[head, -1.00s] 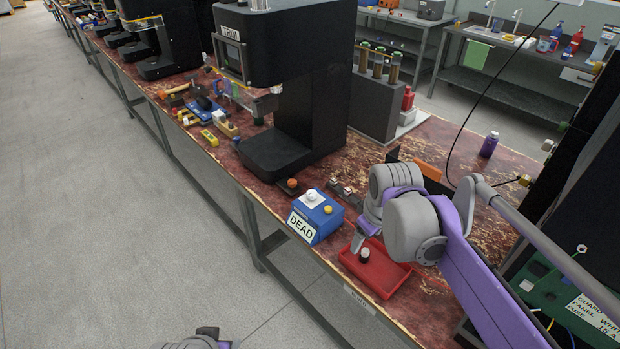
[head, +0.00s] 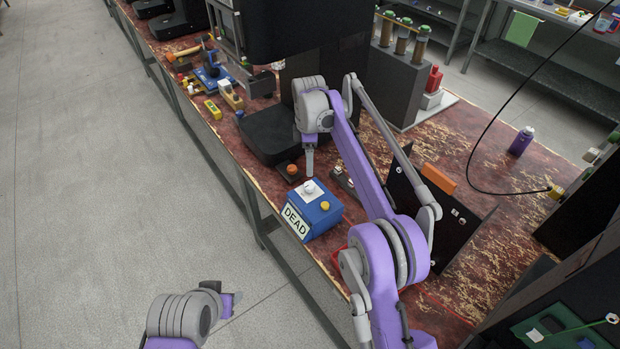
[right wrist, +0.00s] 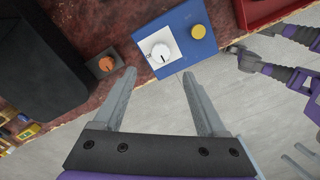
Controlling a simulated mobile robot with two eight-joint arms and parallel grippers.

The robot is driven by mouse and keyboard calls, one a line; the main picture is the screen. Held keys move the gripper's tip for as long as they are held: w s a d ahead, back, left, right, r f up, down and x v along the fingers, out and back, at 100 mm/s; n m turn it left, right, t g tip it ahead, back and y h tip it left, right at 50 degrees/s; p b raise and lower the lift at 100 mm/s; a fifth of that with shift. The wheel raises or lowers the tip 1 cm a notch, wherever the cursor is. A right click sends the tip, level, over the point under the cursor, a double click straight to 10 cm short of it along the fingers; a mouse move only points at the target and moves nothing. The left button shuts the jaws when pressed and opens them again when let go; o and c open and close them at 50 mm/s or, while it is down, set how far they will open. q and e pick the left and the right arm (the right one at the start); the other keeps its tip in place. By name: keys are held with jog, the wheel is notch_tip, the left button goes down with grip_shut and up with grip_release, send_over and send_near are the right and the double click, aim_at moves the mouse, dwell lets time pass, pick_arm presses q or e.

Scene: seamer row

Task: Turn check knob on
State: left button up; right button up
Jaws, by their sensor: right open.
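A blue box (head: 327,217) with a "DEAD" label (head: 296,222) stands at the bench's front edge. A white knob (head: 309,186) sits on a white plate on its top, beside a yellow button (head: 325,206). The right wrist view shows the white knob (right wrist: 161,52) with a pointer mark, and the yellow button (right wrist: 198,32). My right gripper (right wrist: 159,76) is open and empty; the knob appears just beyond and between its fingertips. In the head view my right gripper (head: 309,165) hangs by the knob; contact cannot be told. My left gripper (head: 231,302) is low, off the bench; its jaws are unclear.
A small dark box with an orange button (head: 292,169) sits just behind the blue box, before the black press (head: 270,136). A red tray (right wrist: 262,12) is beside the blue box, mostly hidden by my right arm in the head view. A dark panel (head: 420,205) stands right.

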aim_at(309, 185)
notch_tip(309, 185, down, 10)
jog(key=shift+r+b, duration=0.15)
jog(key=shift+b, duration=0.3)
grip_shut()
